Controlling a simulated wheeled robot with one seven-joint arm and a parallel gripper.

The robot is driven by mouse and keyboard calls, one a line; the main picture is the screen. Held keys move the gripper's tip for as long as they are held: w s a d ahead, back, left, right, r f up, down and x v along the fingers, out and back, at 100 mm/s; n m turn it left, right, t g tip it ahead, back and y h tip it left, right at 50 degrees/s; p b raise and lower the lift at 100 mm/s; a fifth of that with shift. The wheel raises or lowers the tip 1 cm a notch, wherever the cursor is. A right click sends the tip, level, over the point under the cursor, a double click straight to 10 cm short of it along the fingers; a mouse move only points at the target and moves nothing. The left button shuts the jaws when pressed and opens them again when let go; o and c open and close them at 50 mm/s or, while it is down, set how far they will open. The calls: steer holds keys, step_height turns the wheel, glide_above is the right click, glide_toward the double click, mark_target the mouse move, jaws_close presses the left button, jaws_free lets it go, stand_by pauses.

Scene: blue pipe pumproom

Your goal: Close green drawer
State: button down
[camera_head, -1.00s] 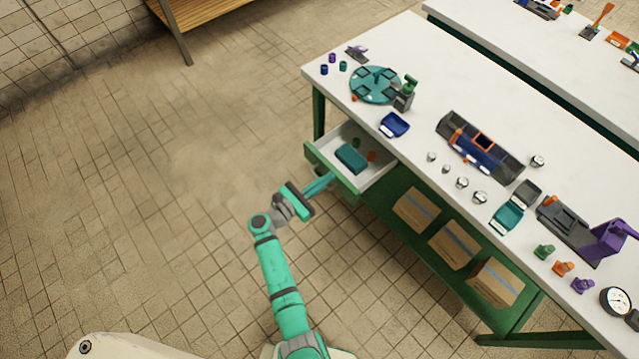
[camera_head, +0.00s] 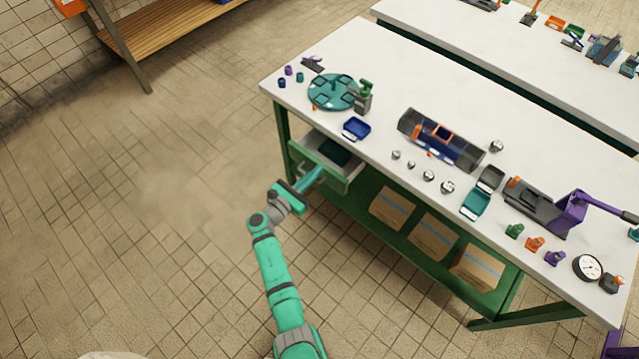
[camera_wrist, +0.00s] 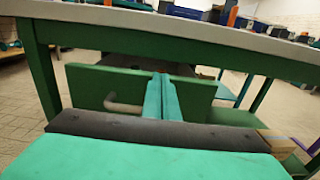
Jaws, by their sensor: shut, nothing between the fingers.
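The green drawer (camera_head: 318,167) sits under the left end of the white-topped workbench. It is partly open, and a dark teal item (camera_head: 333,151) shows inside it. In the wrist view its green front panel (camera_wrist: 88,84) spans the middle, with a pale bar handle (camera_wrist: 124,106) on its left part. My gripper (camera_head: 318,172) is shut and empty, its teal fingers together and pointing at the drawer front. The fingers (camera_wrist: 163,92) appear at or against the panel, right of the handle; exact contact is hard to tell.
The white bench top (camera_head: 380,180) carries a teal round fixture (camera_head: 333,91), a blue tray (camera_head: 356,129) and several tools. Cardboard boxes (camera_head: 393,208) stand on the green lower shelf. A wooden bench (camera_head: 165,35) is at the back left. The tiled floor on the left is clear.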

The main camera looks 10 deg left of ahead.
steer(key=x, duration=0.7)
steer(key=shift+w+d, duration=0.2)
steer(key=shift+w, duration=0.1)
